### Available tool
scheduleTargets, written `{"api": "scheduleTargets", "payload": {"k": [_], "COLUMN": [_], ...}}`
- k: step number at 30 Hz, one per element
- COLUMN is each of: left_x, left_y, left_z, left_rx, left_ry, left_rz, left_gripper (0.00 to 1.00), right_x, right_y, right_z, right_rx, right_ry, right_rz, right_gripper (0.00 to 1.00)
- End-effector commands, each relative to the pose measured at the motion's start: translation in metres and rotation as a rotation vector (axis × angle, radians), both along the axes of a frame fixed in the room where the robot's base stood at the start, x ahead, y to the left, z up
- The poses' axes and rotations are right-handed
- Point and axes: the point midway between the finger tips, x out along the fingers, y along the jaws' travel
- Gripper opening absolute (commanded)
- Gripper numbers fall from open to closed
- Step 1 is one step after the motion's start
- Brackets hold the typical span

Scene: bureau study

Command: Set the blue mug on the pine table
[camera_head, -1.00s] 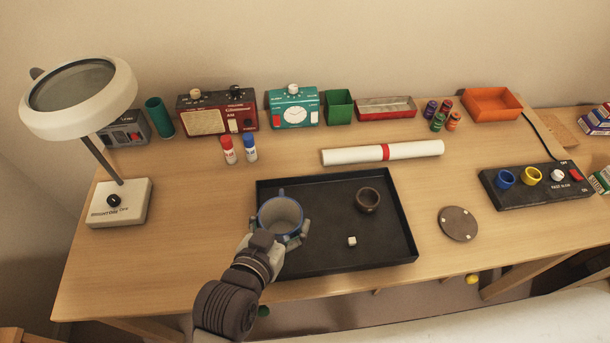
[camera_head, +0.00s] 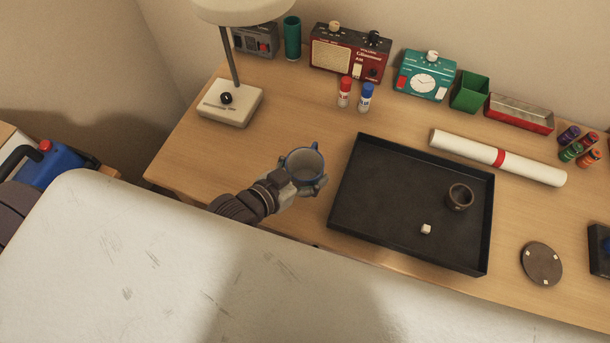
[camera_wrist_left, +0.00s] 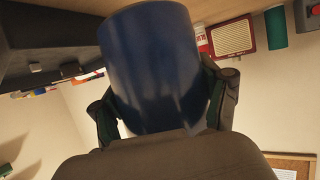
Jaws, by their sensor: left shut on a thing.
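The blue mug (camera_head: 303,163) is upright in my left gripper (camera_head: 305,186), with a pale inside and a blue rim. The gripper's fingers are shut around its sides. In the left wrist view the mug (camera_wrist_left: 152,65) fills the middle, between the two fingers of the left gripper (camera_wrist_left: 160,110). The mug is left of the black tray, over the wooden desk (camera_head: 180,150); I cannot tell how high it is. No table that is clearly the pine table can be told apart from this desk. My right gripper is not in view.
The black tray (camera_head: 385,210) holds a dark bowl (camera_head: 460,197) and a small white cube (camera_head: 426,229). A lamp base (camera_head: 230,103), glue sticks (camera_head: 366,97) and a red radio (camera_head: 350,55) stand behind. A blue container (camera_head: 50,165) is at far left. The desk's left part is clear.

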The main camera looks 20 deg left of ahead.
Motion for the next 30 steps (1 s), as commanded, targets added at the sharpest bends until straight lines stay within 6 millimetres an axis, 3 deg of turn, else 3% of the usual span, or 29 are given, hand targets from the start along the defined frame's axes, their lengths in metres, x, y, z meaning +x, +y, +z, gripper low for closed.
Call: {"api": "scheduleTargets", "payload": {"k": [11,23,24,27,30], "left_x": [0.001,0.001,0.0,0.0,0.0], "left_y": [0.004,0.004,0.004,0.004,0.004], "left_z": [-0.04,-0.045,-0.045,-0.045,-0.045], "left_rx": [-0.001,-0.002,0.0,0.0,0.0], "left_ry": [-0.002,-0.004,-0.001,-0.001,-0.001], "left_rz": [0.0,0.0,0.0,0.0,0.0], "left_gripper": [0.27,0.27,0.81,0.97,1.0], "right_x": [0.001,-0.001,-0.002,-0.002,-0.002], "right_y": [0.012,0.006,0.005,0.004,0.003], "right_z": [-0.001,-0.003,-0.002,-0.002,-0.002], "right_rx": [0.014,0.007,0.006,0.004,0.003], "right_ry": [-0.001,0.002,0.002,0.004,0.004], "right_rz": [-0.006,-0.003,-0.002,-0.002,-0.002], "right_gripper": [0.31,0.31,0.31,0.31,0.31]}}
